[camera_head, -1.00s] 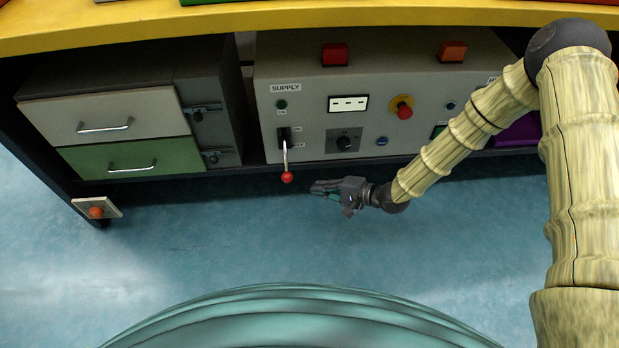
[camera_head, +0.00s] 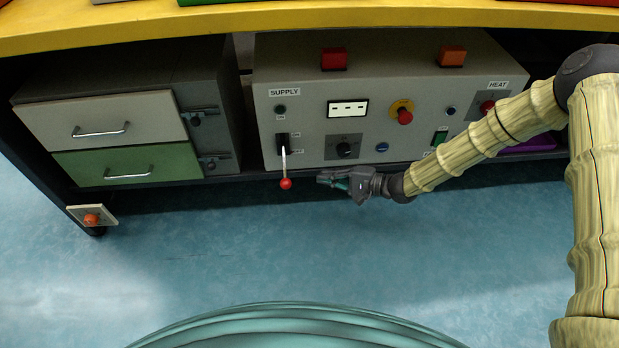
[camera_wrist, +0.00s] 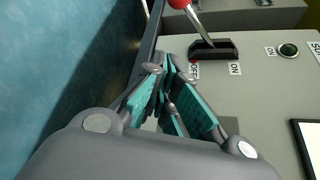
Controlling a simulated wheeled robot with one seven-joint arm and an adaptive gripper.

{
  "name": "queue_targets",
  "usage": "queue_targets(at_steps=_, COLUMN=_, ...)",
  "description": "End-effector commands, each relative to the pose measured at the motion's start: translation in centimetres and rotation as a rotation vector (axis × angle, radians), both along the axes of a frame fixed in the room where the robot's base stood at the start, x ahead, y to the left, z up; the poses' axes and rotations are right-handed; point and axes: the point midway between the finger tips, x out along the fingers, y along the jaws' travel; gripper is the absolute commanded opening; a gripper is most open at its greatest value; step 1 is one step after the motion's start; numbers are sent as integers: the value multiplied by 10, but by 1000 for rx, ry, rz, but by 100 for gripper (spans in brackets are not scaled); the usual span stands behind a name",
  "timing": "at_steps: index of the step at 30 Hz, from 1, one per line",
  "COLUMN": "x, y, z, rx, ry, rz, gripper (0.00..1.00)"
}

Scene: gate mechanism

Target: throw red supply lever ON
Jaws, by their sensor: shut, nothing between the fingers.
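The red-knobbed supply lever (camera_head: 285,168) hangs down and outward from its black slot under the SUPPLY label on the grey control panel (camera_head: 302,113). In the wrist view the lever (camera_wrist: 201,27) leans from the slot by the OFF mark, with the ON mark beside it. My gripper (camera_head: 320,178) is just right of the red knob, apart from it, pointing left. In the wrist view the fingertips of my gripper (camera_wrist: 168,66) are close together, with nothing between them.
A rotary knob (camera_head: 344,150), a display (camera_head: 347,109) and a red button on yellow (camera_head: 402,112) sit right of the lever. A drawer cabinet (camera_head: 227,125) stands left. The yellow tabletop (camera_head: 300,17) overhangs above. Floor in front is clear.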

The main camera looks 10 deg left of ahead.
Motion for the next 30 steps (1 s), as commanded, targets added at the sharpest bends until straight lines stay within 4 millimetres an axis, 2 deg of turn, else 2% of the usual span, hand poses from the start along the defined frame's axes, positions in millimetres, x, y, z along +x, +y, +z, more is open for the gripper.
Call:
queue_targets(at_steps=21, x=16, y=93, z=-24, rx=0, ry=0, rz=-1, gripper=0)
queue_targets(at_steps=30, x=-10, y=88, z=-10, rx=2, ry=0, rz=-2, gripper=0)
